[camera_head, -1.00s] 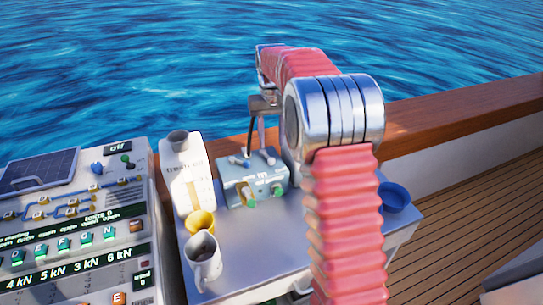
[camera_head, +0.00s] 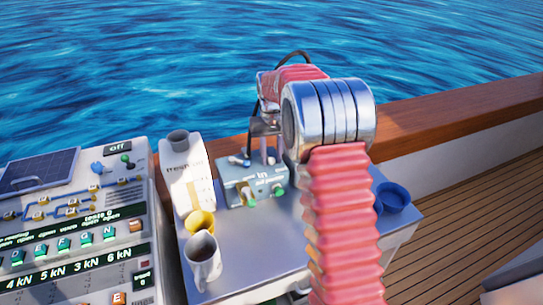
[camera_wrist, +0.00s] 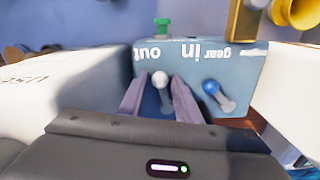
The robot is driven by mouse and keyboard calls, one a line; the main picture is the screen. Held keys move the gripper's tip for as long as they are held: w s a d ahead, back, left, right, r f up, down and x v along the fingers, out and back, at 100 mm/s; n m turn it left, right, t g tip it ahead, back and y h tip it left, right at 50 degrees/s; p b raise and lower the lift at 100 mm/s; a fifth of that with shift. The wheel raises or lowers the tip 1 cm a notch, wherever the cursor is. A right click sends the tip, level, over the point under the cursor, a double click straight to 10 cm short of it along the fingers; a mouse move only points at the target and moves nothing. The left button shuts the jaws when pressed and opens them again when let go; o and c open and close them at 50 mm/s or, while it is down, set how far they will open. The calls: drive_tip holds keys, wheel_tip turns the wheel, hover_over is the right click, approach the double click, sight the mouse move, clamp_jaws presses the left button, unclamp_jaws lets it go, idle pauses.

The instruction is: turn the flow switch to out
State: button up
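The grey-blue switch box (camera_head: 236,190) stands on the metal table, with "in" on its top face. In the wrist view the box (camera_wrist: 228,62) shows upside down, with the words "out" and "in". A white-knobbed lever (camera_wrist: 160,79), likely the flow switch, stands below those words. A blue-knobbed lever (camera_wrist: 211,88) stands to its right, apart. My gripper (camera_wrist: 159,88) is open, one finger on each side of the white knob with small gaps. In the head view my gripper (camera_head: 266,157) is low over the box's back and hides the white knob.
A white carton (camera_head: 183,165), a yellow cup (camera_head: 200,222) and a white mug (camera_head: 203,262) stand left of the box. A blue bowl (camera_head: 392,196) is to the right. A control panel (camera_head: 75,230) fills the left, and a wooden rail (camera_head: 430,112) runs behind.

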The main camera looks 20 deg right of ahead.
clamp_jaws()
drive_tip(key=shift+d+n, duration=0.15)
drive_tip(key=shift+n, duration=0.15)
drive_tip(key=n, duration=0.1)
drive_tip(key=d+n, duration=0.1)
drive_tip(key=n, duration=0.1)
drive_tip(key=shift+w+d, duration=0.2)
drive_tip(key=shift+w, duration=0.15)
drive_tip(key=shift+w+d+n, duration=0.2)
drive_tip(key=shift+d+n, duration=0.1)
drive_tip(key=shift+n, duration=0.45)
drive_tip(key=shift+w+d+n, duration=0.2)
drive_tip(key=shift+d+n, duration=0.05)
drive_tip(key=shift+n, duration=0.5)
drive_tip(key=shift+o, duration=1.3)
unclamp_jaws()
drive_tip(key=shift+s, duration=0.1)
